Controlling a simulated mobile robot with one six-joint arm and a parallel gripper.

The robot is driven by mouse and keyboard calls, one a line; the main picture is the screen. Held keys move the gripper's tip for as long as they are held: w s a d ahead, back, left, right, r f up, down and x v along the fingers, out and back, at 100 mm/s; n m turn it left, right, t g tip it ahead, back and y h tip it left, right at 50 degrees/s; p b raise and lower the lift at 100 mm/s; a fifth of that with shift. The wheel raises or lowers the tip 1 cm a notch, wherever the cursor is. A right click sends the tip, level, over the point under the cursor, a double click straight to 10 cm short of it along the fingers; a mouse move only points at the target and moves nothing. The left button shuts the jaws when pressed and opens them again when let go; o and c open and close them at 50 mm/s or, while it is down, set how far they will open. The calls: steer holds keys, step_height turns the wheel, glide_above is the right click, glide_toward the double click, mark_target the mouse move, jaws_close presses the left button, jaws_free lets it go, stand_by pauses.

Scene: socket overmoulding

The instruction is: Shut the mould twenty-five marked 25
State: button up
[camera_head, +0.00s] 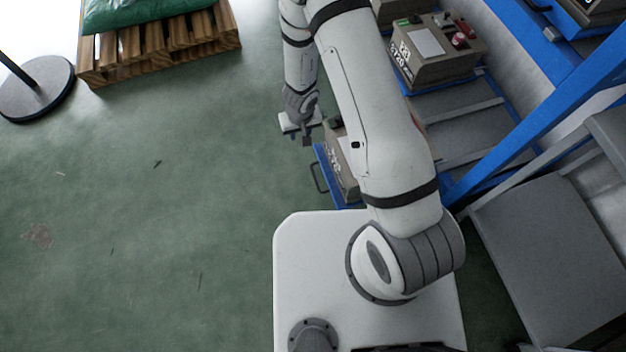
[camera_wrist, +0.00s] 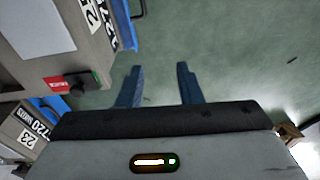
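The mould marked 25 (camera_wrist: 28,72) is a grey block at the upper left of the wrist view, with a light panel, a red tag and a black knob. In the head view a grey block (camera_head: 345,175) on a blue drawer (camera_head: 325,168) is partly hidden behind my arm; I take it for the same mould. Whether its halves are open or shut cannot be told. My gripper (camera_wrist: 158,84) is open and empty, with green floor between its fingers. In the head view it (camera_head: 302,136) hangs at the drawer's far left corner, apart from the mould.
A pallet (camera_head: 160,45) with a green sack and a round black-edged base (camera_head: 38,92) stand at the upper left. The left floor is clear.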

mark_target(315, 179)
steer(key=s+d+f+h+b, duration=0.1)
steer(key=f+b, duration=0.1)
steer(key=f, duration=0.5)
steer(key=s+d+f+b, duration=0.1)
steer(key=s+f+b, duration=0.1)
steer(key=f, duration=0.6)
steer(key=s+d+f+h+b, duration=0.1)
steer(key=d+f+b, duration=0.1)
steer(key=f, duration=0.5)
steer(key=shift+s+f+g+h+b, duration=0.3)
steer(key=shift+s+f+g+b, duration=0.1)
steer(key=shift+b, duration=0.4)
steer(key=shift+r, duration=0.1)
jaws_close()
steer(key=shift+n, duration=0.3)
